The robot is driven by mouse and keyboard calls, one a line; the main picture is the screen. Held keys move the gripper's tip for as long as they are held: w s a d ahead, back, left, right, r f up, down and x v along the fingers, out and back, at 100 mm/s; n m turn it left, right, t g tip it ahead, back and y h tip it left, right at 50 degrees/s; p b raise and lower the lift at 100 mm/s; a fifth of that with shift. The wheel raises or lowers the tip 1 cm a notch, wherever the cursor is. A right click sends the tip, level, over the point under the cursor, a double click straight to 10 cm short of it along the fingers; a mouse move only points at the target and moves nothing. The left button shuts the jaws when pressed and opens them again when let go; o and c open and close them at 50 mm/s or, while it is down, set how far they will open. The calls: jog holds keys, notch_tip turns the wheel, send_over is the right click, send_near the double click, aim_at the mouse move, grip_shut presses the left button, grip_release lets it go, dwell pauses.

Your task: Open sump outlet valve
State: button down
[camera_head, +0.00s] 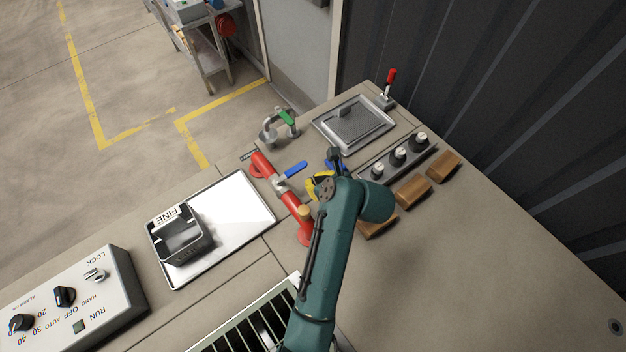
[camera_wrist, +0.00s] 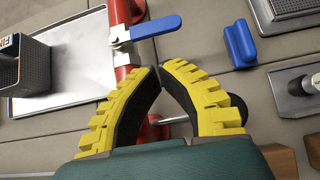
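A red pipe (camera_head: 286,195) carries a silver valve with a blue lever (camera_head: 293,169). In the wrist view, the blue lever (camera_wrist: 147,28) points right from the pipe, beyond my fingertips and apart from them. A curved metal outlet with a green lever (camera_head: 286,117) stands beside a recessed grey basin (camera_head: 352,122). I cannot tell from any label which valve is the sump outlet. My gripper (camera_wrist: 160,68) has yellow fingers with black pads. Its tips come together with nothing seen between them. In the head view, my arm hides most of it.
A second blue handle (camera_wrist: 239,45) lies right of the pipe. A white tray (camera_head: 243,205) holds a black box marked FINE (camera_head: 180,242). A red lever (camera_head: 390,77) stands at the far corner. The right front bench is clear.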

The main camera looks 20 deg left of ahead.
aim_at(291, 172)
jog(key=b+x, duration=0.2)
jog(key=x, duration=0.5)
jog(key=shift+a+f, duration=0.2)
jog(key=shift+f, duration=0.1)
jog(key=shift+w, duration=0.2)
jog(key=shift+w+n, duration=0.2)
jog(key=shift+n, duration=0.1)
